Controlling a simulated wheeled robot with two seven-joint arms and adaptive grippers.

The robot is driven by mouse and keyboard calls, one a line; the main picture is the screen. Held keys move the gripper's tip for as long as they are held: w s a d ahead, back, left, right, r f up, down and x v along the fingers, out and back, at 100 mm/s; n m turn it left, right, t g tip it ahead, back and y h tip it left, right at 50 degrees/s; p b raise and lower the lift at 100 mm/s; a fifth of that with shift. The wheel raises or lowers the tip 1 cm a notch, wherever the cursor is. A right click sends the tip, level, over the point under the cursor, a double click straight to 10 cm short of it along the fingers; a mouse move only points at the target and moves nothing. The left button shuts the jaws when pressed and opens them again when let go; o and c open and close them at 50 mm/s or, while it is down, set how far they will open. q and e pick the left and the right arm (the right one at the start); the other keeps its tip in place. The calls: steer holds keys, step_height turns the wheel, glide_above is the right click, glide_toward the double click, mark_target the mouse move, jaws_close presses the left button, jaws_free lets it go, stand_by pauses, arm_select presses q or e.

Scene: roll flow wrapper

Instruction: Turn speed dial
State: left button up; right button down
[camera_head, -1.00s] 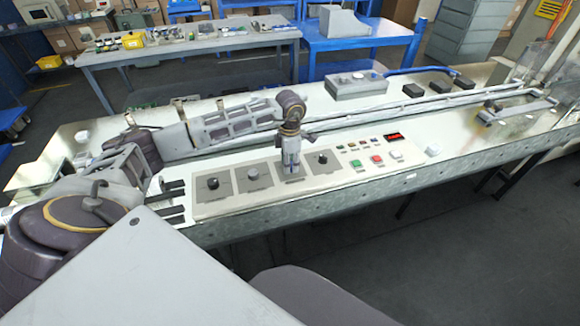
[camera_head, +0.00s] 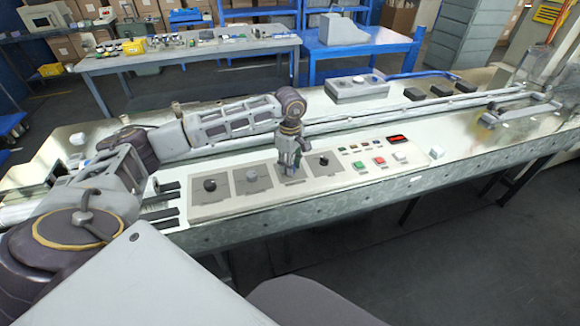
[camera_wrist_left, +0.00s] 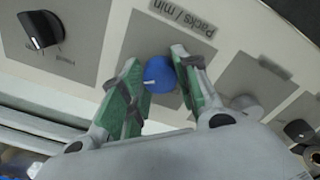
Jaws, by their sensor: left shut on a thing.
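The speed dial (camera_wrist_left: 159,73) is a blue knob with a white pointer line, on a grey plate labelled "Packs / min" (camera_wrist_left: 183,17) in the left wrist view. My left gripper (camera_wrist_left: 160,84) has its green-padded fingers on either side of the knob and is shut on it. In the head view my left gripper (camera_head: 288,168) points down over the control panel (camera_head: 240,205), between a grey knob (camera_head: 251,175) and a black knob (camera_head: 324,160). There it hides the blue dial. My right gripper is not in view.
Another black knob (camera_head: 210,185) sits at the panel's left end. Right of the dials are a green button (camera_head: 358,165), a red button (camera_head: 379,161) and a red display (camera_head: 397,139). A grey box (camera_head: 357,87) stands behind the panel. Blue tables stand farther back.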

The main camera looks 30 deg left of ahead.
arm_select(q)
steer(key=shift+m, duration=0.4)
steer(key=shift+r, duration=0.1)
steer(key=o, duration=1.1)
steer(key=shift+c, duration=0.2)
step_height(320, 180, up, 12)
stand_by(0.8)
